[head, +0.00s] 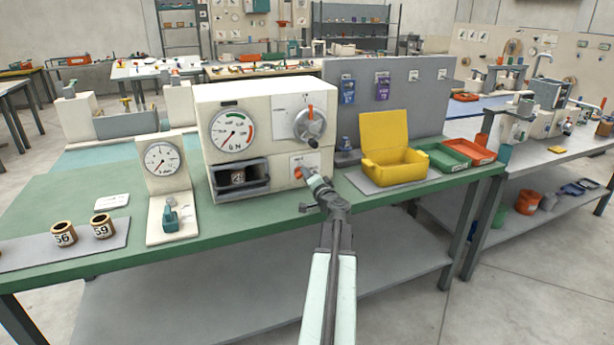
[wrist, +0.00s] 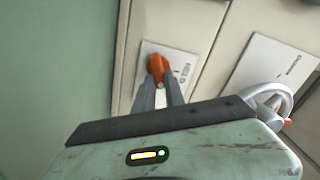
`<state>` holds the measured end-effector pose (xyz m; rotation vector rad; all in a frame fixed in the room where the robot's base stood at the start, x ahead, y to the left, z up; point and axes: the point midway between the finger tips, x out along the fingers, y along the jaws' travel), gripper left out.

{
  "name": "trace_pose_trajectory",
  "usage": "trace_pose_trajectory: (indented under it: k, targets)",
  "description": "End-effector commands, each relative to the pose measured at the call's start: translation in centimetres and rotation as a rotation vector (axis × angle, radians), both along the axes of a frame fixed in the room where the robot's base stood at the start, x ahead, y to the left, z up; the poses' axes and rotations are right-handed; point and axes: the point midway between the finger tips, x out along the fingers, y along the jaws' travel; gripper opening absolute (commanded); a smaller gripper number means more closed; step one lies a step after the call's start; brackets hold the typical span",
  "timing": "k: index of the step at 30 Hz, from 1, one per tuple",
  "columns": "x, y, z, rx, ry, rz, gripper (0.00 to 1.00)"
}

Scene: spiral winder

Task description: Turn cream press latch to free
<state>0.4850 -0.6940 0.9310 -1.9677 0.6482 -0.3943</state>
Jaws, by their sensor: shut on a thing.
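The cream press (head: 262,105) stands on the green bench, with a round dial gauge on its left front and a crank dial at its upper right. Its orange latch (wrist: 156,66) sits on a pale plate low on the right of the front. The latch also shows in the head view (head: 298,172), partly covered by my gripper. My gripper (wrist: 160,80) has its two grey fingers shut on the orange latch. In the head view my gripper (head: 305,171) reaches the press front from below right. The fingers hide part of the latch and its plate.
An open yellow box (head: 395,165) stands right of the press, with green and red trays beyond. A smaller gauge stand (head: 160,170) and two numbered brown rings (head: 102,226) are at left. The crank handle (wrist: 272,98) lies close to my wrist.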

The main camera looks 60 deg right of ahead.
Motion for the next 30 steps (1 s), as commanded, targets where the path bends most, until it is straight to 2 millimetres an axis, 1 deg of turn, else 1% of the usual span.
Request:
trace_pose_trajectory:
  k: [1,9,15,21,30]
  targets:
    - [-0.25,-0.09,-0.21,0.03,-0.02,-0.005,0.0]
    - [-0.33,-0.18,-0.48,0.211,-0.154,-0.005,0.0]
    - [-0.36,-0.2,-0.62,0.307,-0.225,-0.005,0.0]
    - [-0.38,-0.21,-0.69,0.366,-0.268,-0.005,0.0]
    - [-0.37,-0.21,-0.71,0.394,-0.291,-0.006,0.0]
